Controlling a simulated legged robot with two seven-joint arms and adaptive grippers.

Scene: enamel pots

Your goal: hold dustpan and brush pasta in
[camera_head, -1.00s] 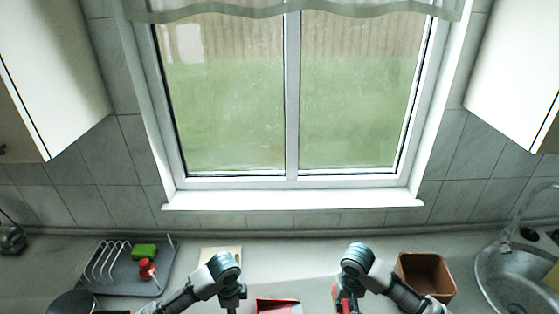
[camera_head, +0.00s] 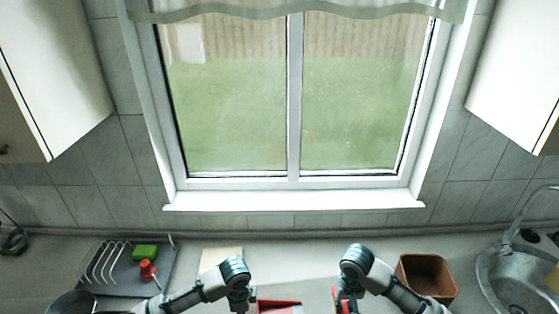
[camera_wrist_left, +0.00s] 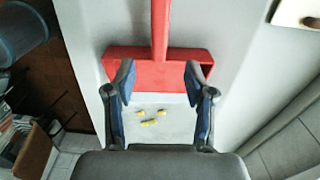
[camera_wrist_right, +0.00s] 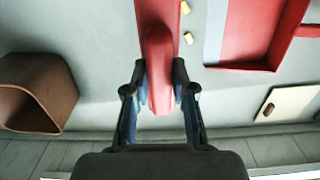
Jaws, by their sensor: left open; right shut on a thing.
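The red dustpan (camera_head: 279,307) lies on the counter at the bottom of the head view, between my arms. In the left wrist view its red body (camera_wrist_left: 160,58) and handle are just beyond my left gripper (camera_wrist_left: 158,82), which is open and empty. Several small yellow pasta pieces (camera_wrist_left: 148,123) lie on a pale surface in front of the dustpan; I cannot tell whether that is its lip. My right gripper (camera_wrist_right: 158,85) is shut on the red brush (camera_wrist_right: 159,40). Two pasta pieces (camera_wrist_right: 187,37) show between brush and dustpan in the right wrist view.
A brown box (camera_head: 428,275) and a metal sink (camera_head: 515,280) are on the right. On the left are a grey dish rack (camera_head: 130,280) with a green sponge (camera_head: 145,251) and a dark pan (camera_head: 72,303). A wooden board (camera_head: 222,257) lies behind my left arm.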

